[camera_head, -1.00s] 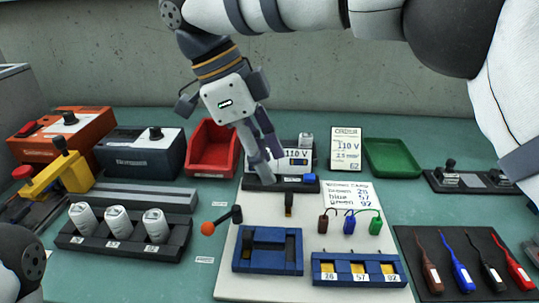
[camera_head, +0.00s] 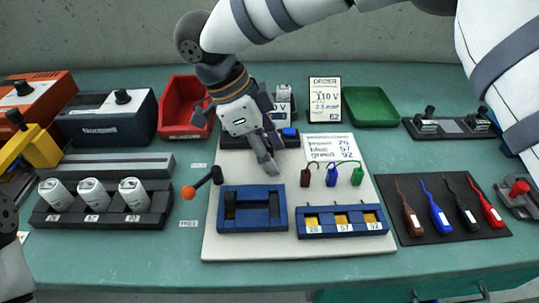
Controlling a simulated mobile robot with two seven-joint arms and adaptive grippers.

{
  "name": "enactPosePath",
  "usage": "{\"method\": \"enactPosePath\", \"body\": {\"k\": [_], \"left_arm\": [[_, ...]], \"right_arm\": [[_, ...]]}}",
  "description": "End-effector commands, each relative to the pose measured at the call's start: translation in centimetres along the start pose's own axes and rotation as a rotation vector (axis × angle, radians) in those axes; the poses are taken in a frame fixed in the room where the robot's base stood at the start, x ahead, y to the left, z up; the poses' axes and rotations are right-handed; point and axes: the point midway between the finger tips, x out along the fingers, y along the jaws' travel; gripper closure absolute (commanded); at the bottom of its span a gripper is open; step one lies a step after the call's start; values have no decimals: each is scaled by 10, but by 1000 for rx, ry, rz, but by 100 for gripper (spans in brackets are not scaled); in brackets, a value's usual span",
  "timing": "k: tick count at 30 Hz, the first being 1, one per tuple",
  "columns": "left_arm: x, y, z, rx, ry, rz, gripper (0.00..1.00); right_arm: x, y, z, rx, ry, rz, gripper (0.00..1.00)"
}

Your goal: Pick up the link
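My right gripper (camera_head: 267,165) comes down from the upper middle, its fingertips low over the white board (camera_head: 350,245), just above the blue frame block (camera_head: 252,228). Its fingers look close together, but I cannot tell whether they are shut or on something. A small dark upright piece, perhaps the link, stood on the board at this spot earlier; the fingers now hide that spot. My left gripper is not in view; only a part of my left arm shows at the lower left edge.
Brown, blue and green plugs (camera_head: 331,176) stand right of the gripper, behind a blue block with yellow slots (camera_head: 342,231). An orange-knobbed lever (camera_head: 189,192) is to the left. White cylinders (camera_head: 92,194) stand in a black rack. A red bin (camera_head: 184,112) and green tray (camera_head: 371,108) are behind.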

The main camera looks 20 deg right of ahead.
Motion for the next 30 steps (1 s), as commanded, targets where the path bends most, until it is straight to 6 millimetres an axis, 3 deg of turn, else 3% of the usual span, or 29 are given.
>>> {"method": "enactPosePath", "body": {"k": [3,6,7,17,21,27,30], "left_arm": [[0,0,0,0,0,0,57],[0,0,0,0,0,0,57],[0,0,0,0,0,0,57],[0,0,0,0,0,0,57],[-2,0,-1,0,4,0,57],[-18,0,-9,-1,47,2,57],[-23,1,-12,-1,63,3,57]], "right_arm": [[0,0,0,0,0,0,60],[-1,0,0,0,0,0,83],[-1,0,0,0,0,0,85],[-6,0,-2,1,0,-1,86],[-35,0,-13,2,-4,-4,86],[-96,44,-17,-1,-4,-12,86],[-114,72,-11,-4,0,-12,86]]}}
